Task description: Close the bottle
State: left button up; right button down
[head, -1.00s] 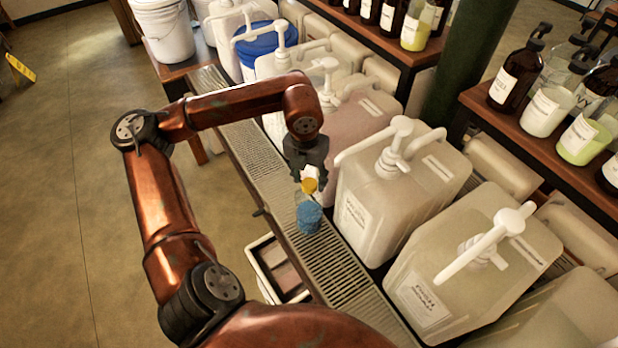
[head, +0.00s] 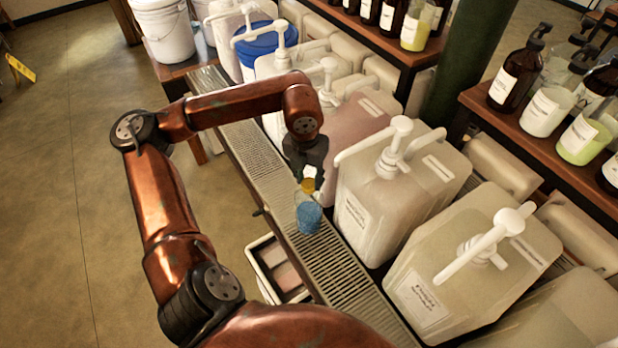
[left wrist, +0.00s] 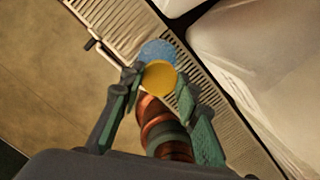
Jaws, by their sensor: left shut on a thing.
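A small clear bottle (head: 308,216) with blue contents stands upright on the metal drip grate (head: 338,268). My left gripper (head: 311,177) is above it, pointing down, shut on a yellow cap (head: 307,187). The cap is at the bottle's mouth in the head view; I cannot tell whether it is seated on the neck. In the left wrist view the cap (left wrist: 159,76) is between the fingertips of my left gripper (left wrist: 158,88), with the blue of the bottle (left wrist: 158,50) just beyond it. My right gripper does not show.
Large white pump jugs (head: 400,190) stand close along the right of the grate, their spouts reaching over toward it. A tray (head: 277,265) sits lower, left of the grate. Shelves of bottles (head: 548,108) are at the right. Open floor (head: 75,200) lies to the left.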

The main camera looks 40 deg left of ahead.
pick_arm(q)
jog(key=m, duration=0.5)
jog(key=shift+m+h+b, duration=0.3)
jog(key=shift+m, duration=0.1)
jog(key=m, duration=0.6)
jog(key=shift+h, duration=0.4)
jog(key=o, duration=1.4)
jog(key=shift+c, duration=0.2)
notch_tip(320, 180, up, 12)
jog(key=s+a, duration=0.1)
